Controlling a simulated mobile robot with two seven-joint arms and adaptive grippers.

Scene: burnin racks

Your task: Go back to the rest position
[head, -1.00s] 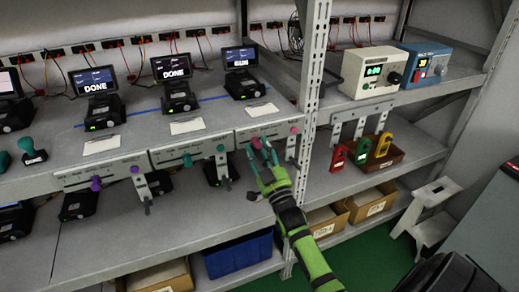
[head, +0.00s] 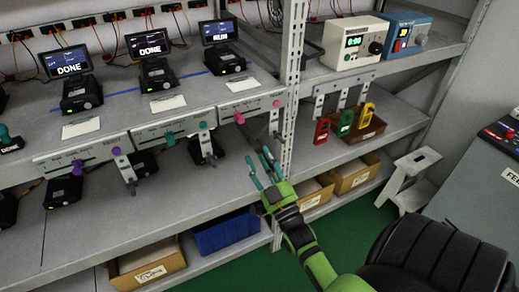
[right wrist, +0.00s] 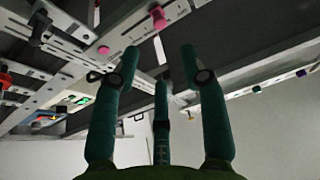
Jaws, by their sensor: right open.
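My right gripper (head: 264,168) is open and empty in the head view, in front of the rack post and below the front rail of the upper shelf. Its green arm comes in from the lower right. In the right wrist view its teal fingers (right wrist: 160,85) point up, spread, with nothing between them. A pink knob (head: 239,118) on the nearest rail is above and left of the fingers, apart from them. That rail (head: 251,106) carries another pink knob at its right end. My left gripper is not in view.
Several black units with screens (head: 219,45) stand on the upper shelf. Red, green and yellow tags (head: 345,122) hang near a cardboard box (head: 357,172). A blue bin (head: 226,233) sits low. A white step stool (head: 408,180) stands right, with green floor around it.

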